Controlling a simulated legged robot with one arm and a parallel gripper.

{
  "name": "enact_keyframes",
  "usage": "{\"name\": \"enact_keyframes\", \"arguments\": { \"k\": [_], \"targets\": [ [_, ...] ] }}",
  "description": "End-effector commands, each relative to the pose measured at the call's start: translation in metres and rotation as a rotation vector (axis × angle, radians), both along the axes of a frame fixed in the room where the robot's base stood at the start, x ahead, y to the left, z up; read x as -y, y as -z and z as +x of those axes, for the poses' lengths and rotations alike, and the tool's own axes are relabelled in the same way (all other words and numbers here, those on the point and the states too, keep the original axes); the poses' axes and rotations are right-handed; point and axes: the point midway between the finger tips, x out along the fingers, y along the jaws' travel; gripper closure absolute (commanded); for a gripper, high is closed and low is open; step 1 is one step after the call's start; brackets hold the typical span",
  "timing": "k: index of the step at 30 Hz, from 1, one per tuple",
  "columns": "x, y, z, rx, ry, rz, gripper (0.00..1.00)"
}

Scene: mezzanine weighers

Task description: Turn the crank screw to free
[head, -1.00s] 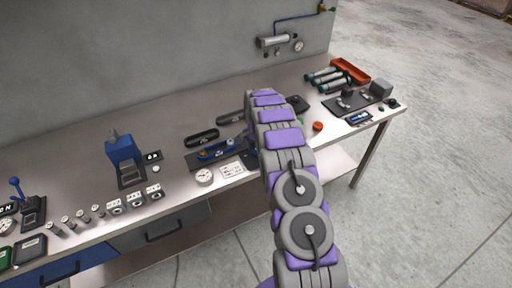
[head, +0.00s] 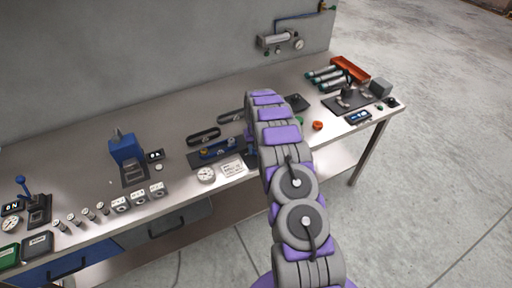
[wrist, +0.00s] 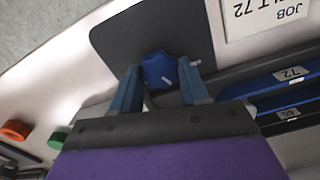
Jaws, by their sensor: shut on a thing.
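In the wrist view, a blue knob (wrist: 158,72) with a white mark, apparently the crank screw, sits on a dark plate (wrist: 105,40). My gripper (wrist: 160,82) has its two blue fingers on either side of the knob and is shut on it. My arm hides the knob and most of my gripper there.
A job card (wrist: 270,15) lies beside the plate, and blue bars (wrist: 290,90) run to the right. An orange button (wrist: 15,130) and a green button (wrist: 57,140) are at the left. In the head view, a round gauge (head: 206,174) and a blue press (head: 125,148) stand left on the bench (head: 75,135).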

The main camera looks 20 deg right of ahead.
Motion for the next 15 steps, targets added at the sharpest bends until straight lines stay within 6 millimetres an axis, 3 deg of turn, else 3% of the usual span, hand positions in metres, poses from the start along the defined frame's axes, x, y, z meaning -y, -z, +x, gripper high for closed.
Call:
{"name": "enact_keyframes", "arguments": {
  "k": [15],
  "targets": [
    [0.0000,-0.0028,0.0011,0.005,-0.437,-0.001,0.86]
  ]
}}
